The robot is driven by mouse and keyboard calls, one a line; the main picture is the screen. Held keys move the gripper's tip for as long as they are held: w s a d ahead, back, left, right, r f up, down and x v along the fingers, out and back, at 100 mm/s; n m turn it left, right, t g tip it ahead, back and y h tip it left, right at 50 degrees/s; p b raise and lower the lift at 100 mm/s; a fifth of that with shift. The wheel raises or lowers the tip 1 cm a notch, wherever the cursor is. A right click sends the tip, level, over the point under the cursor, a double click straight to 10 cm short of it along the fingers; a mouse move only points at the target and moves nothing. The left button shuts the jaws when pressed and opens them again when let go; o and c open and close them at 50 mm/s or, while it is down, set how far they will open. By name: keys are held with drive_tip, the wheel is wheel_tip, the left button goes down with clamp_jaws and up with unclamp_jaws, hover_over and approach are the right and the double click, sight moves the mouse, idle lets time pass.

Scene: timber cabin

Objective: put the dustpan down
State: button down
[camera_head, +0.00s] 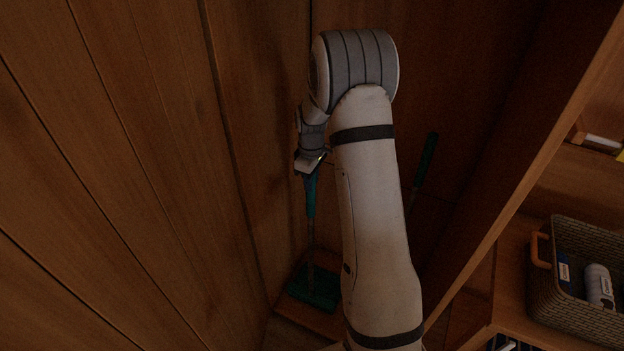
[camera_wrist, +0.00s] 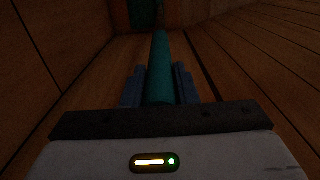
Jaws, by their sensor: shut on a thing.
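The dustpan (camera_head: 316,289) is teal-green with a long thin upright handle, low in a narrow wooden recess in the head view. My gripper (camera_head: 310,172) is shut on the teal grip at the top of this handle. In the wrist view the dustpan's handle (camera_wrist: 160,72) runs between the two blue fingers of my gripper (camera_wrist: 160,88), away toward a dark green part at the top. The pan appears at or near the recess floor; I cannot tell whether it touches. My arm hides part of the recess.
A second dark green handle (camera_head: 425,158) leans right of my arm. Wooden plank walls (camera_head: 120,150) close in on the left. On the right, past an upright divider panel (camera_head: 540,150), a woven basket (camera_head: 570,308) with a white bottle (camera_head: 598,284) stands on a shelf.

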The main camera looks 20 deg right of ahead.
drive_tip(key=c, duration=1.1)
unclamp_jaws()
drive_tip(key=shift+o, duration=0.2)
